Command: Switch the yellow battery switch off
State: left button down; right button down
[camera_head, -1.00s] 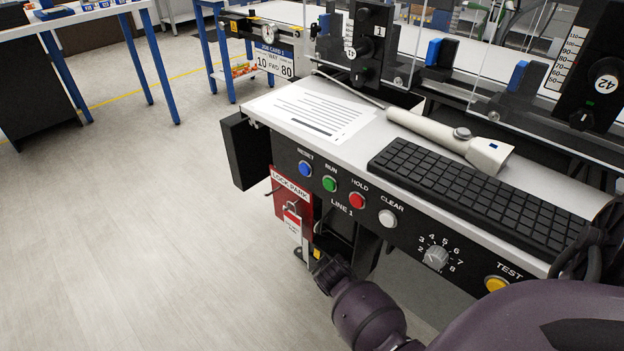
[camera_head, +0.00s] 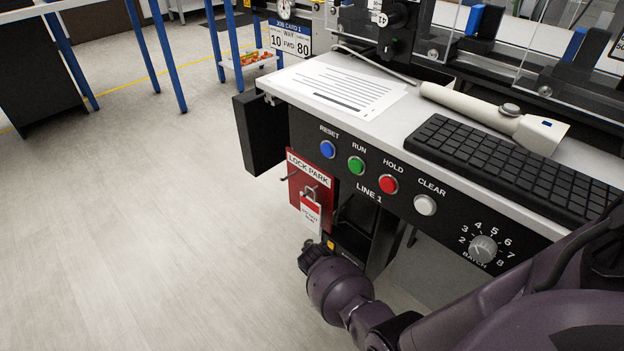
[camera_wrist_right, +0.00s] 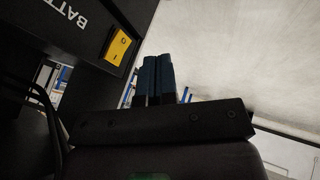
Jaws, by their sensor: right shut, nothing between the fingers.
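The yellow battery switch (camera_wrist_right: 119,47) sits in a dark panel at the upper left of the right wrist view, beside white lettering that starts "BATT". Dark marks show on its rocker, but which side is pressed I cannot tell. In the head view a small yellow patch (camera_head: 330,245) shows low under the console, just above my right wrist. My right gripper (camera_wrist_right: 158,62) is shut and empty, with its dark blue fingertips to the right of the switch and apparently apart from it. In the head view its fingers are hidden behind the wrist. My left gripper is not in view.
The console front carries a reset button (camera_head: 327,149), other coloured buttons and a batch dial (camera_head: 484,249). A red lock board (camera_head: 303,190) with a padlock and tag hangs above my right wrist. A keyboard (camera_head: 510,170) lies on top. The floor at left is clear.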

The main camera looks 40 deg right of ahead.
aim_at(330, 246)
jog(key=d+f, duration=0.1)
jog(key=d, duration=0.1)
jog(key=w+d+f+b, duration=0.1)
jog(key=shift+d+f, duration=0.1)
jog(key=shift+d, duration=0.25)
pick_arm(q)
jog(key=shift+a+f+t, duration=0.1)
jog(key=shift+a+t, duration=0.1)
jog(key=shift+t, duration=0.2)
pick_arm(e)
jog(key=shift+w+d, duration=0.15)
jog(key=shift+d, duration=0.45)
